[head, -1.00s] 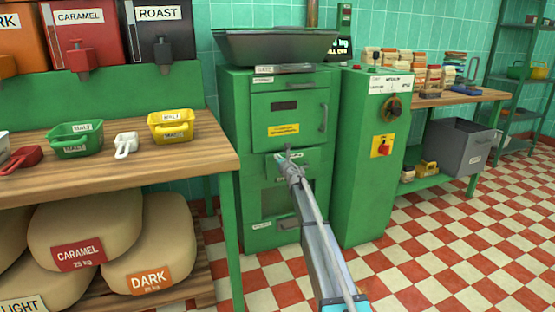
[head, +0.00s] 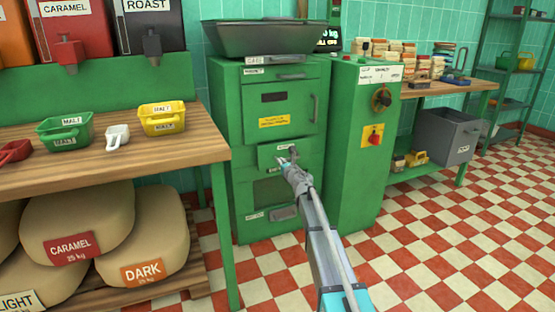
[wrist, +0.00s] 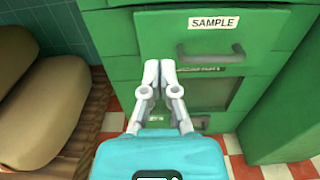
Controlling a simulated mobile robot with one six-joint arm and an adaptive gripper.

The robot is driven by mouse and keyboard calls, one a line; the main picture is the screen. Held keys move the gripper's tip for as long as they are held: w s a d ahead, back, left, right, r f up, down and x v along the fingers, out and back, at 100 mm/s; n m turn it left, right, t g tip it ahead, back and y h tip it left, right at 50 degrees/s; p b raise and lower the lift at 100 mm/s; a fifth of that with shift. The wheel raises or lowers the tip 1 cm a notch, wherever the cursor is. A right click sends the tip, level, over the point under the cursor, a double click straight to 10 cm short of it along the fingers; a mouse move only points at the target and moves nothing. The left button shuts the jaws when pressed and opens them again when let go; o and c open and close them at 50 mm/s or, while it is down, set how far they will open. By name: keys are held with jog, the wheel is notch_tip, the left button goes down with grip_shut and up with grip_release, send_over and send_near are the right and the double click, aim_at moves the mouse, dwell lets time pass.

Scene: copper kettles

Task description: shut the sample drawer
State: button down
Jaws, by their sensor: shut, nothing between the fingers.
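The sample drawer (head: 312,150) is a green front with a handle, in the middle of the green machine (head: 225,150). In the wrist view the drawer front (wrist: 260,40) bears a SAMPLE label and a grey bar handle (wrist: 210,55). It appears to stand out somewhat from the cabinet; how far I cannot tell. My gripper (head: 285,160) is shut and empty, in front of the drawer's left part. In the wrist view its fingertips (wrist: 160,68) overlap the drawer's lower left area, left of the handle. Whether they touch is unclear.
A wooden bench (head: 195,160) with scoops stands at the left, with large sacks (head: 80,230) under it. A green control cabinet (head: 355,180) stands right of the drawer. A grey bin (head: 450,135) is further right. The checkered floor in front is clear.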

jog(key=shift+s, duration=0.3)
